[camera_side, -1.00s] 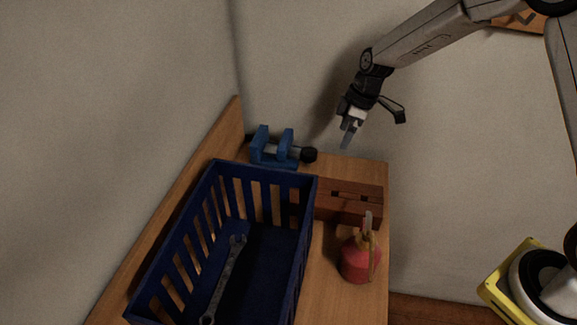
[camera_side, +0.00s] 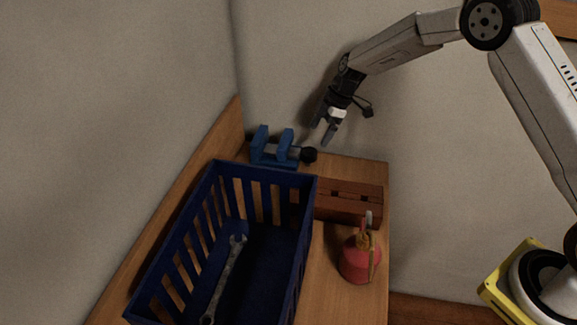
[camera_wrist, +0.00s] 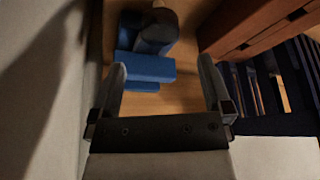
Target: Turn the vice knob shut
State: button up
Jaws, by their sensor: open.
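The blue vice (camera_side: 272,147) stands at the back of the wooden bench, near the wall, with its two jaws apart. Its black round knob (camera_side: 308,154) is on the right end of the screw. My gripper (camera_side: 324,132) is open and empty, just above and slightly right of the knob, apart from it. In the wrist view the blue vice (camera_wrist: 145,68) lies ahead between the fingertips of my gripper (camera_wrist: 163,75). The dark round knob (camera_wrist: 158,25) shows near the top edge there.
A blue slatted crate (camera_side: 300,240) with a wrench (camera_side: 225,280) in it fills the front of the bench. A brown wooden block (camera_side: 348,203) and a red oil can (camera_side: 357,260) stand to its right. The wall is close behind the vice.

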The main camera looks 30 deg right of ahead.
aim_at(310, 152)
jog(key=shift+x, duration=3.2)
jog(key=c, duration=1.2)
jog(key=shift+m, duration=0.4)
jog(key=m, duration=0.2)
jog(key=m+t+h, duration=0.1)
jog(key=m, duration=0.1)
jog(key=shift+s+a+t, duration=0.1)
jog(key=shift+s+t, duration=0.05)
jog(key=shift+t, duration=0.15)
jog(key=shift+m+t+h, duration=0.6)
jog(key=shift+m, duration=1.6)
